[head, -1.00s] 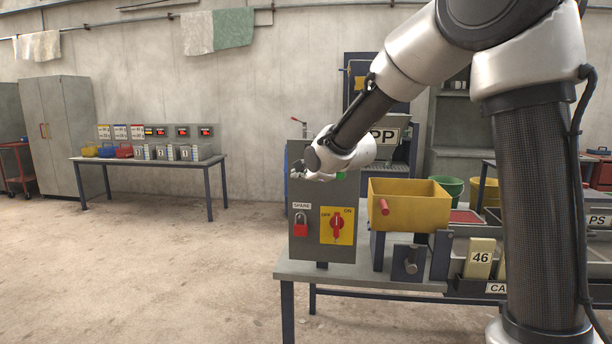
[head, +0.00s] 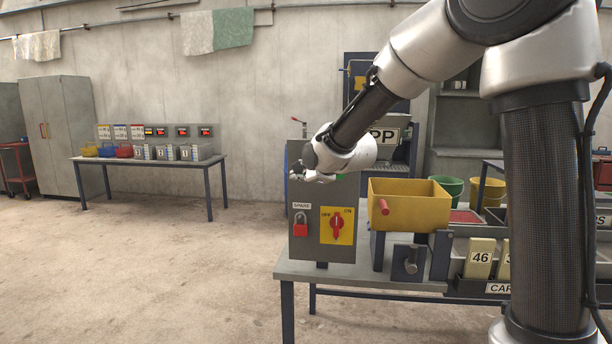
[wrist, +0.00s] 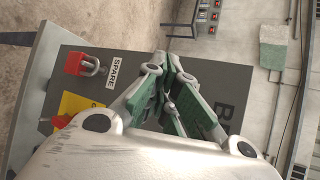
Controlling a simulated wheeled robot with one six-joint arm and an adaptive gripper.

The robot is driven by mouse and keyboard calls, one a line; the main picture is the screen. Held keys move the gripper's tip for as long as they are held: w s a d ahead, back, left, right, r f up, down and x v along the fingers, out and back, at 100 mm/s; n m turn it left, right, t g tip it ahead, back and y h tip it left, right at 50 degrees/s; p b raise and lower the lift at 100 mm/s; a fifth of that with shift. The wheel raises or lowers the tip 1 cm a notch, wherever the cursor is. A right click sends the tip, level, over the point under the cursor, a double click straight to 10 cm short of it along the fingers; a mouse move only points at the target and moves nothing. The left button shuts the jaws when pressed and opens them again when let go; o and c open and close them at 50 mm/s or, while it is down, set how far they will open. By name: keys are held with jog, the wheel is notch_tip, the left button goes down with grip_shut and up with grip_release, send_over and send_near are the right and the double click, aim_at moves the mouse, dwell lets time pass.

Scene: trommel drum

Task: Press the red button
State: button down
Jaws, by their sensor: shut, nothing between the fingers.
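I see no red button in either view; my gripper and wrist cover the upper part of the grey control box (head: 310,254). The box stands at the left end of the bench. Its lower front carries a red rotary switch (head: 337,223) on a yellow OFF/ON plate and a red padlock (head: 300,229) under a SPARE label. My gripper (wrist: 168,72) is shut and empty, with green pads, in front of the box face. The padlock also shows at the upper left of the wrist view (wrist: 82,66). I cannot tell whether the fingertips touch the box.
A yellow bin (head: 409,207) with a red handle stands right of the box on the grey bench (head: 330,272). Number blocks and trays lie farther right. A second table (head: 150,158) with displays and small baskets stands at the back left. The floor at left is clear.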

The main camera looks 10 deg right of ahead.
jog(key=s, duration=0.1)
jog(key=s+a, duration=0.1)
jog(key=s, duration=0.2)
jog(key=shift+s+a, duration=0.35)
dwell(0.5)
jog(key=s+d+f+n+g+h, duration=0.1)
jog(key=s+d+f+n+g, duration=0.3)
jog(key=s+f+n+g, duration=0.65)
jog(key=s+d+r+n+t+h, duration=0.1)
jog(key=s+d+r+n, duration=0.2)
jog(key=s+d, duration=0.6)
jog(key=s+d+r+n+t+h, duration=0.1)
jog(key=s+d+r+n+h, duration=0.1)
jog(key=s+d, duration=0.8)
jog(key=s+r+n, duration=0.1)
jog(key=s+n, duration=0.1)
jog(key=s, duration=0.4)
jog(key=shift+r+t, duration=0.15)
jog(key=shift+t, duration=0.2)
jog(key=shift+d, duration=0.1)
